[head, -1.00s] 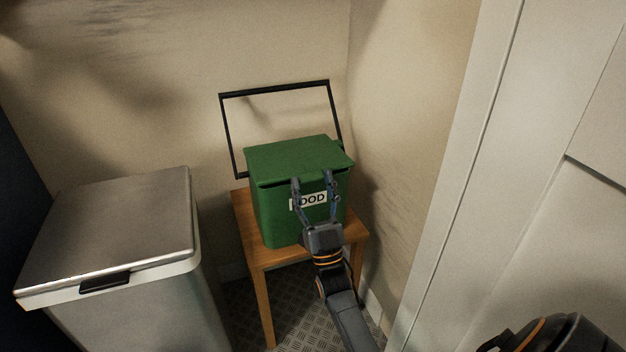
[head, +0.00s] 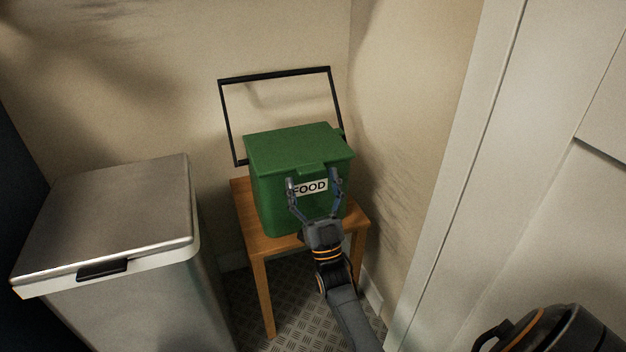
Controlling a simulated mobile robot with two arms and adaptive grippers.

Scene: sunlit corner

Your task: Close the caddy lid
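The green caddy (head: 270,202) stands on a small wooden stool, with a white FOOD label (head: 311,187) on its front. Its green lid (head: 297,148) lies flat over the top, and no gap shows along the front edge. The black wire handle (head: 275,75) stands up behind the lid. My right gripper (head: 314,182) is in front of the caddy, just below the lid's front tab. Its two fingers are spread on either side of the label with nothing between them. I cannot tell whether the fingertips touch the front. My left gripper is out of view.
The wooden stool (head: 262,245) stands in the corner against the walls. A steel bin (head: 115,205) with its lid down stands close to the left. A pale panelled door (head: 500,180) fills the right side. Patterned metal floor (head: 295,300) shows below the stool.

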